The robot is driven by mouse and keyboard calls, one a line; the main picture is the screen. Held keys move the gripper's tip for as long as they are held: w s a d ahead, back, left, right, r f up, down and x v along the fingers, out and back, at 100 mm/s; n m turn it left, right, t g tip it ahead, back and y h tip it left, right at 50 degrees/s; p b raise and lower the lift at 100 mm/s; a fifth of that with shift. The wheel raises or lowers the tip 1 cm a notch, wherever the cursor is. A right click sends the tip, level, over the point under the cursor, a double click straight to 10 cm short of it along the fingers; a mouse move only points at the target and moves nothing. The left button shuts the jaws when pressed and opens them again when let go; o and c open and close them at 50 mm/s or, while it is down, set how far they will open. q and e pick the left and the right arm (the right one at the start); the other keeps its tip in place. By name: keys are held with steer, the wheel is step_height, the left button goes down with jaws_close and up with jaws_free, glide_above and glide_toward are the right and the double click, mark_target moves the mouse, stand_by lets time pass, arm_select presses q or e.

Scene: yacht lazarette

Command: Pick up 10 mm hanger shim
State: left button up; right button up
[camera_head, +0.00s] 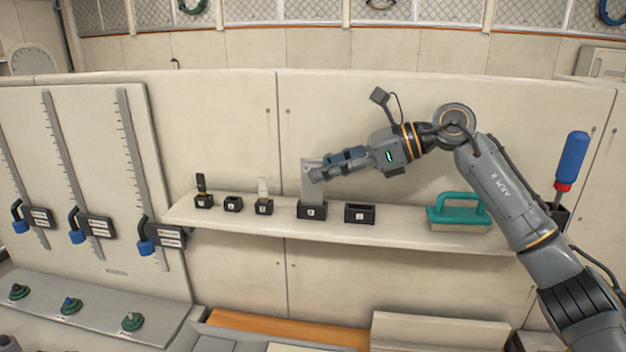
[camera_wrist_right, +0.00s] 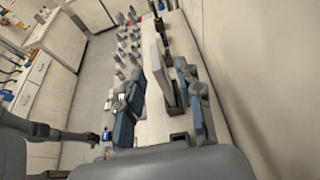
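A wide, flat grey shim (camera_head: 309,185) stands upright in a black holder (camera_head: 311,211) on the shelf. A thin dark shim (camera_head: 201,184) and a small pale shim (camera_head: 263,186) stand in smaller holders to its left. Marks on the holders are too small to read, so I cannot tell which is 10 mm. My right gripper (camera_head: 325,168) comes from the right to the grey shim's upper part. In the wrist view the fingers of my right gripper (camera_wrist_right: 163,100) are apart, with the grey shim (camera_wrist_right: 153,65) between them and gaps visible.
A blue-handled tool (camera_head: 571,160) stands at the right end. The wall panel (camera_head: 210,130) is close behind. Sliding gauges (camera_head: 160,235) hang at left.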

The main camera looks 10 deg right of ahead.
steer(key=shift+p+x, duration=0.35)
steer(key=shift+x, duration=1.25)
steer(key=shift+d+r, duration=0.1)
steer(key=shift+c, duration=0.8)
jaws_close()
steer(key=shift+r, duration=0.1)
